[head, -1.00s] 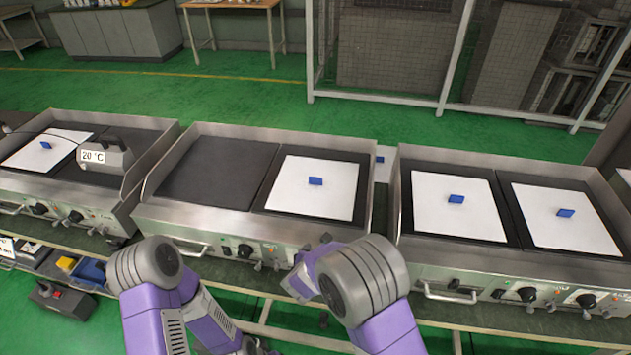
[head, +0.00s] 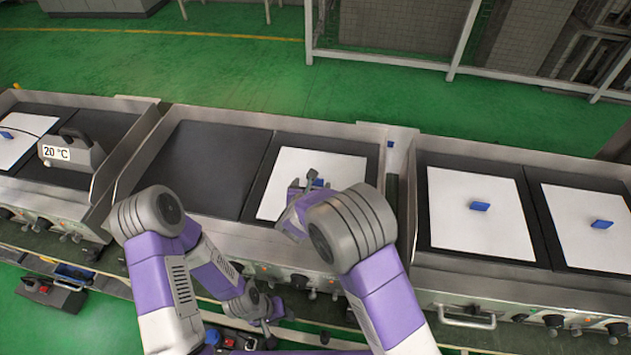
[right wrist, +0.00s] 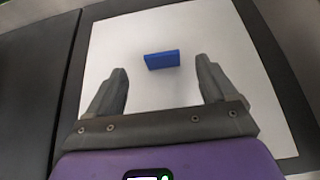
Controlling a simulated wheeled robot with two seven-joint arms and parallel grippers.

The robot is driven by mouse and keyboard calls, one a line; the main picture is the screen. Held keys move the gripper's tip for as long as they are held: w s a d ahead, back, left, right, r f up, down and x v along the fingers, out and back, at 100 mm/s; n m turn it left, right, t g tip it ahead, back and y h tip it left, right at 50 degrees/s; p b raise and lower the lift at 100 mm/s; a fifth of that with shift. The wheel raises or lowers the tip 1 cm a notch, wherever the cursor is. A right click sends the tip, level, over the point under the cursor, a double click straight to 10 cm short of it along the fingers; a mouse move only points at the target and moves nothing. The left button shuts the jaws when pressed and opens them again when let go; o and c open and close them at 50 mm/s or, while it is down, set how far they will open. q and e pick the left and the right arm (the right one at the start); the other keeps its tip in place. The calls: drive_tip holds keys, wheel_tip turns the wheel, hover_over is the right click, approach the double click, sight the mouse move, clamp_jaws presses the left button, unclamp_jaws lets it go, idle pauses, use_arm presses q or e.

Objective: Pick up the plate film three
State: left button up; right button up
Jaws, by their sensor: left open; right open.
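A white plate film (head: 340,172) with a blue tab lies on the right hot plate of the middle griddle. In the right wrist view the film (right wrist: 205,30) fills the middle, and its blue tab (right wrist: 162,60) shows ahead of and between the spread fingers. My right gripper (head: 313,178) is open and empty over this film, close to the tab, which it partly hides in the head view. I cannot tell whether it touches the tab. My left gripper (head: 277,318) is open, low in front of the middle griddle. No number shows on any film.
The middle griddle's left plate (head: 205,165) is bare. Two more tabbed films (head: 470,235) (head: 590,215) lie on the right griddle. The left griddle holds another film (head: 15,150) and a grey handled device (head: 75,160) reading 20 °C. Raised metal walls (head: 400,170) edge the griddles.

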sight(316, 182)
drive_tip(key=b+x, duration=0.1)
drive_tip(key=x, duration=0.4)
drive_tip(key=shift+d+f, duration=0.1)
drive_tip(key=shift+f, duration=0.15)
drive_tip(key=shift+r, duration=0.1)
drive_tip(key=c, duration=1.2)
